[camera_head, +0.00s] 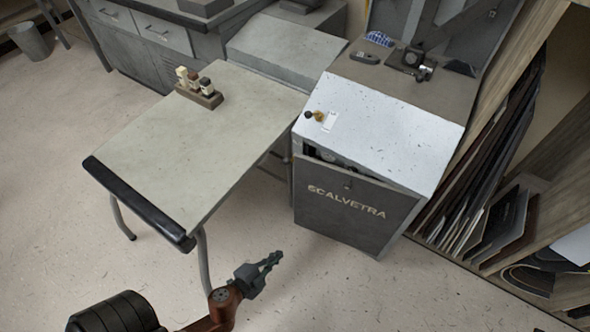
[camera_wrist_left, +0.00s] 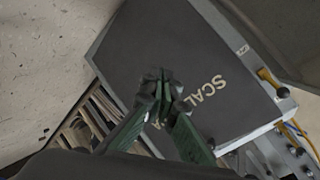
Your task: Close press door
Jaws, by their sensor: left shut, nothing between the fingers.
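The press door (camera_head: 345,212) is the dark grey front panel lettered "SCALVETRA" on the press, right of centre in the head view. It stands ajar: a dark gap with some mechanism shows along its top edge. In the left wrist view the door (camera_wrist_left: 190,45) fills the middle, with part of its lettering hidden behind my fingers. My left gripper (camera_head: 274,261) is shut and empty, in front of the door and to its lower left, apart from it in the head view. It also shows in the wrist view (camera_wrist_left: 163,88). My right gripper is not in view.
The press has a white speckled sloping top (camera_head: 385,125). A rack of sheets (camera_head: 490,170) stands at the right. The floor (camera_head: 330,295) in front is clear.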

